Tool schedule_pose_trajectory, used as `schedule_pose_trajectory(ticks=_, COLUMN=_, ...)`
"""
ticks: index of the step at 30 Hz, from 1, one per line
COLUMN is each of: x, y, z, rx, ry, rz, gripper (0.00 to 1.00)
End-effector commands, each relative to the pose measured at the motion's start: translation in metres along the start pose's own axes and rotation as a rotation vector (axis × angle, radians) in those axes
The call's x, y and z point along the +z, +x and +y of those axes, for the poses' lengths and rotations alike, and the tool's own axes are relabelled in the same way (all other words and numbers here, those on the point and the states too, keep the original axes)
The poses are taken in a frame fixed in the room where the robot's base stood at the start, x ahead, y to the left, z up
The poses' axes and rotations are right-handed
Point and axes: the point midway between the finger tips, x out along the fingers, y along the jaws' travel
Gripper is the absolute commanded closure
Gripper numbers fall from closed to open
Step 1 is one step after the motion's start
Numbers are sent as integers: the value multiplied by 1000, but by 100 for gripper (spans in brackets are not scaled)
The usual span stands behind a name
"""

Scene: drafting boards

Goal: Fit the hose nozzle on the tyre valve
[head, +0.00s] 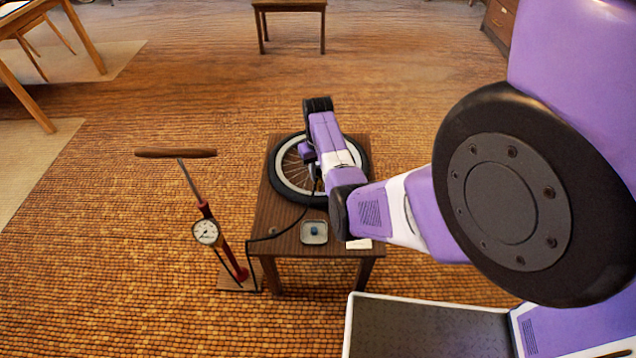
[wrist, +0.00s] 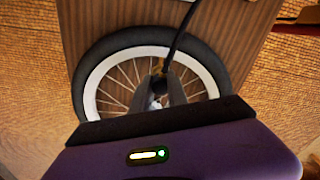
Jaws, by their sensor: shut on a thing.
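A wheel with a black tyre (head: 281,184) and pale rim lies flat on a small wooden table. The tyre (wrist: 91,62) also shows in the wrist view, with its spokes and rim. My gripper (wrist: 166,90) is over the wheel's spokes, shut on the dark hose nozzle (wrist: 158,80). The black hose (wrist: 184,28) runs from the nozzle up over the tyre. I cannot make out the tyre valve; my fingers and the nozzle cover that part. Whether nozzle and valve touch cannot be told. In the head view my arm hides the fingertips.
A red floor pump (head: 230,258) with a round gauge (head: 206,232) and wooden handle stands left of the table (head: 283,240). Open floor lies behind the table.

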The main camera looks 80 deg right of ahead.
Motion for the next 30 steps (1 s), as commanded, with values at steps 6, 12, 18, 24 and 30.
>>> schedule_pose_trajectory(ticks=6, x=0, y=6, z=0, rx=0, ry=0, rz=0, gripper=100)
schedule_pose_trajectory(ticks=12, x=0, y=4, z=0, rx=0, ry=0, rz=0, gripper=55)
schedule_pose_trajectory(ticks=18, x=0, y=4, z=0, rx=0, ry=0, rz=0, gripper=55)
schedule_pose_trajectory(ticks=24, x=-1, y=-12, z=0, rx=0, ry=-1, rz=2, gripper=55)
schedule_pose_trajectory(ticks=30, x=-1, y=-46, z=0, rx=1, ry=0, rz=3, gripper=55)
